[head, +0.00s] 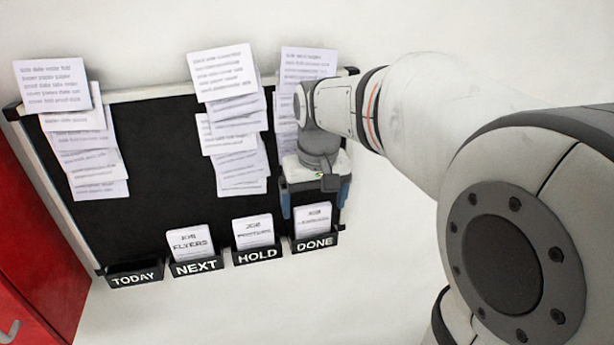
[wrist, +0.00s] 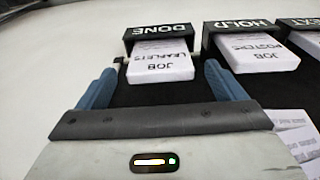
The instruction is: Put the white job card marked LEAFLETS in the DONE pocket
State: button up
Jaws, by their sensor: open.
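The white LEAFLETS job card (head: 313,219) stands in the black DONE pocket (head: 315,243), its upper part showing above the pocket's front. In the wrist view the card (wrist: 161,66) reads JOB LEAFLETS upside down, and its lower end is hidden inside the DONE pocket (wrist: 158,32). My gripper (head: 314,208) is open just above the card in the head view. In the wrist view the blue fingers of my gripper (wrist: 161,74) stand wide apart, one toward each side of the card, with a gap to it. Nothing is between them in their grip.
The HOLD pocket (head: 257,257) holds a POSTERS card (wrist: 258,52). The NEXT pocket (head: 196,268) holds a FLYERS card (head: 190,243). The TODAY pocket (head: 134,279) looks empty. Printed sheets (head: 222,72) hang in columns on the black board (head: 165,150). A red cabinet (head: 35,250) stands at left.

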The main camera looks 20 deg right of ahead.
notch_tip(320, 180, up, 7)
jog(key=s+f+t, duration=0.2)
jog(key=s+f, duration=1)
jog(key=s, duration=0.2)
jog(key=shift+a+f, duration=0.2)
jog(key=shift+a, duration=0.1)
